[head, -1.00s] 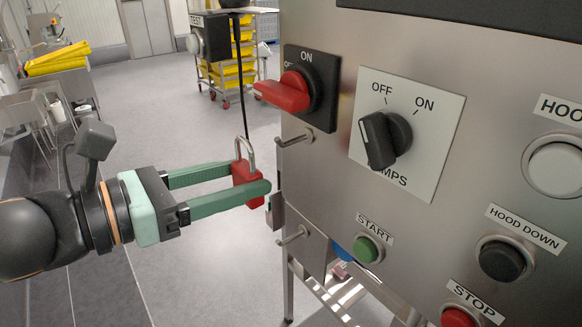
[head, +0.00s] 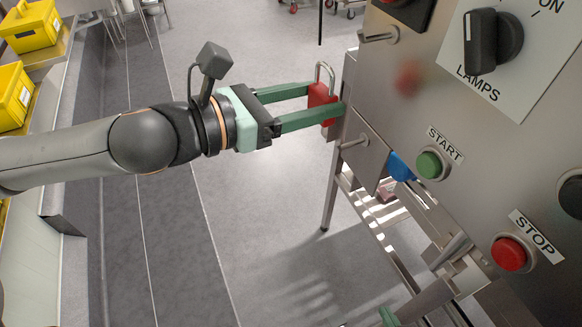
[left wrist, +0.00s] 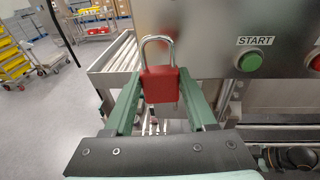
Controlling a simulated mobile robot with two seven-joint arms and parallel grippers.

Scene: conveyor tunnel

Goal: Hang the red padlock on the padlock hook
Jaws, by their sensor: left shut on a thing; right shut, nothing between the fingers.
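The red padlock (head: 321,97) is upright between the fingers of my left gripper (head: 328,106), its silver shackle pointing up. It also shows in the left wrist view (left wrist: 160,86), held between the green fingers (left wrist: 158,90). It is beside the left edge of the steel panel; its shackle is on no hook. Two metal pegs stick out of the panel: an upper one (head: 378,37), above and right of the padlock, and a lower one (head: 354,142), below it. No label tells which is the padlock hook. A green tip of my right gripper (head: 388,316) shows at the bottom edge.
The panel carries a black lamps knob (head: 490,40), a green start button (head: 430,164) and a red stop button (head: 509,254). A metal frame (head: 335,190) stands below. Yellow crates (head: 30,27) are at the far left.

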